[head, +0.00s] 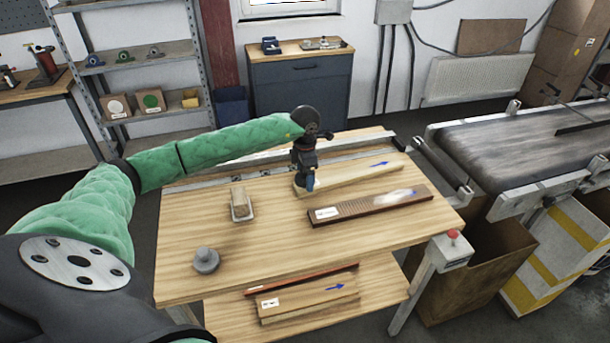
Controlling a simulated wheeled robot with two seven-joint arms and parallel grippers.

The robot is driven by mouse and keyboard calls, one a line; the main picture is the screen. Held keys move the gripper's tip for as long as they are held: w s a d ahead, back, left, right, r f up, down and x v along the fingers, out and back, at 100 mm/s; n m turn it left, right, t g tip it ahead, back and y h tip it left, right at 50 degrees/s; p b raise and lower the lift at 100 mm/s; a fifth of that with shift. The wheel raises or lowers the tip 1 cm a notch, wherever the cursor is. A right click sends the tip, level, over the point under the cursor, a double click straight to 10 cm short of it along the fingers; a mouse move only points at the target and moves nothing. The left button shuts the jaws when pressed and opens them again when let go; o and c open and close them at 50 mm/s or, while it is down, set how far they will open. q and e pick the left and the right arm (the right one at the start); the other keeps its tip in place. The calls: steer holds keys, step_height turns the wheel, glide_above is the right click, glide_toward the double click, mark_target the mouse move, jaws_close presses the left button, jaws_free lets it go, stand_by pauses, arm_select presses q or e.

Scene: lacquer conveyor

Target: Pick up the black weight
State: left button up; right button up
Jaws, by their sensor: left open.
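A dark grey round weight (206,262) with a knob on top stands on the wooden table (265,255) near its front left corner. It looks grey rather than black; no other weight shows on the table. My left gripper (309,186) points down over the back middle of the table, at the left end of a light wooden board (350,176). It is well to the right of and behind the weight, apart from it. Its fingers are small and partly hidden; it is open, with nothing seen in it. My right gripper is out of view.
A dark brown board (370,206) lies right of centre. A small tray with a block (241,205) sits behind the weight. More boards (308,298) lie on the lower shelf. A conveyor (510,145) stands at the right. Table around the weight is clear.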

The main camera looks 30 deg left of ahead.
arm_select(q)
steer(key=shift+f, duration=0.1)
steer(key=c, duration=1.4)
